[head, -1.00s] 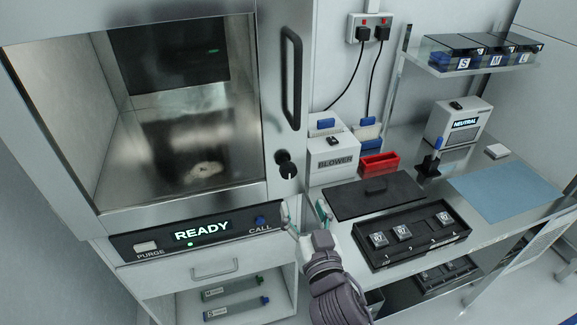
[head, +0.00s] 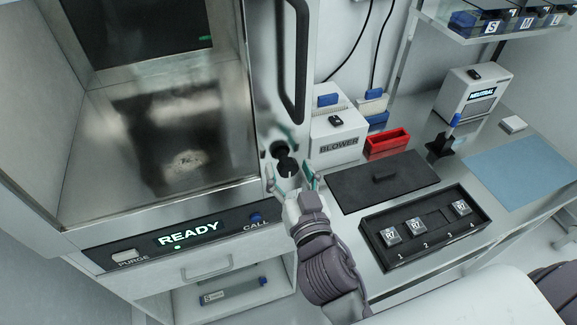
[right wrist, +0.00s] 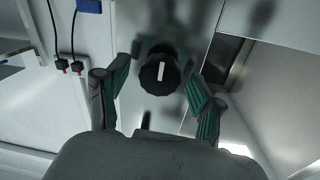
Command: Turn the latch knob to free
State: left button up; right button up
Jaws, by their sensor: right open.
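The latch knob (head: 287,166) is a round black knob on the steel door frame, below the long black door handle (head: 292,70). In the right wrist view the knob (right wrist: 160,75) faces me, with a white line across it that runs nearly upright in the picture. My right gripper (head: 291,179) is open in front of the knob. Its green-padded fingers stand on either side of the knob in the right wrist view (right wrist: 157,90), with gaps visible, so it is not gripped. My left gripper is not in view.
The chamber's front panel (head: 205,236) reads READY, with a blue CALL button (head: 255,218).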

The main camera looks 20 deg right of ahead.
jog(key=shift+c, duration=1.4)
jog(key=c, duration=0.8)
jog(key=shift+c, duration=0.2)
